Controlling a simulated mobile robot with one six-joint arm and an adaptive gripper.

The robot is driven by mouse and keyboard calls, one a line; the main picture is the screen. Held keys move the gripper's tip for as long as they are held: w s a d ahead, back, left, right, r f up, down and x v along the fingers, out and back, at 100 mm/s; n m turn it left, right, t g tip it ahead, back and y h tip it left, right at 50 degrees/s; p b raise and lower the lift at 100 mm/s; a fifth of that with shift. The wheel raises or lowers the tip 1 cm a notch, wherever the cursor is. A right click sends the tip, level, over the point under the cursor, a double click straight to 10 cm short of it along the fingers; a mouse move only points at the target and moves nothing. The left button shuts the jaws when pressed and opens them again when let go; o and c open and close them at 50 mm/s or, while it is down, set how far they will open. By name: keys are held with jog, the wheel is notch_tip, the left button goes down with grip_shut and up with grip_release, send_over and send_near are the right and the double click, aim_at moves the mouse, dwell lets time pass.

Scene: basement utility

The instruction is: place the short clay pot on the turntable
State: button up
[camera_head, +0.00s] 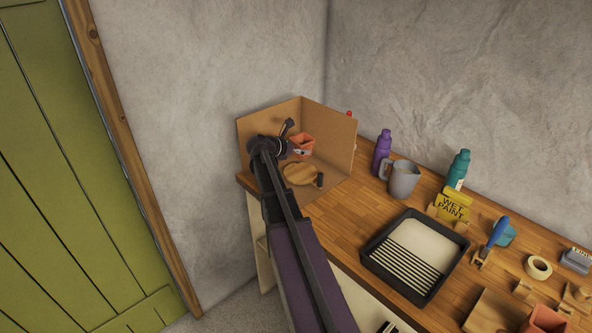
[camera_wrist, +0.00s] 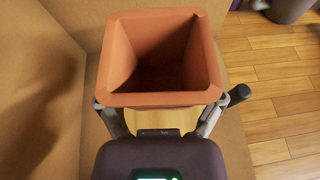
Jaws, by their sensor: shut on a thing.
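The short clay pot (camera_wrist: 160,100) is a square, open-topped, orange-brown pot. In the wrist view my gripper (camera_wrist: 160,112) is shut on it, one finger on each side, and the pot is upright and empty. The head view shows the pot (camera_head: 303,143) at the end of my arm, inside the cardboard corner. The turntable (camera_head: 299,175) is a round wooden disc on the cardboard floor, just in front of and below the pot. Part of the turntable (camera_wrist: 172,121) also shows under the pot in the wrist view. I cannot tell whether the pot's base touches anything.
Cardboard walls (camera_head: 335,140) stand behind and left of the turntable. A grey jug (camera_head: 404,181) and a purple bottle (camera_head: 382,152) stand to the right. A black paint tray (camera_head: 369,262), a yellow wet paint sign (camera_head: 452,206) and another terracotta item (camera_head: 546,318) are farther right.

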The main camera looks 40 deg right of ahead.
aim_at(299, 157)
jog(key=shift+w, duration=0.1)
jog(key=shift+d, duration=0.1)
jog(key=shift+r, duration=0.1)
jog(key=shift+r+p, duration=0.3)
jog(key=shift+p, duration=0.05)
jog(key=shift+a+r+n+t+p, duration=0.15)
jog(key=shift+a+r+t+p, duration=0.05)
jog(key=shift+r+p, duration=0.3)
jog(key=shift+a+r+n+t+p, duration=0.15)
jog(key=shift+a+r+t+p, duration=0.05)
jog(key=shift+r+p, duration=0.25)
jog(key=shift+f, duration=0.2)
notch_tip(299, 157, down, 6)
jog(key=b, duration=0.6)
jog(key=shift+f+b, duration=0.15)
jog(key=shift+b, duration=0.2)
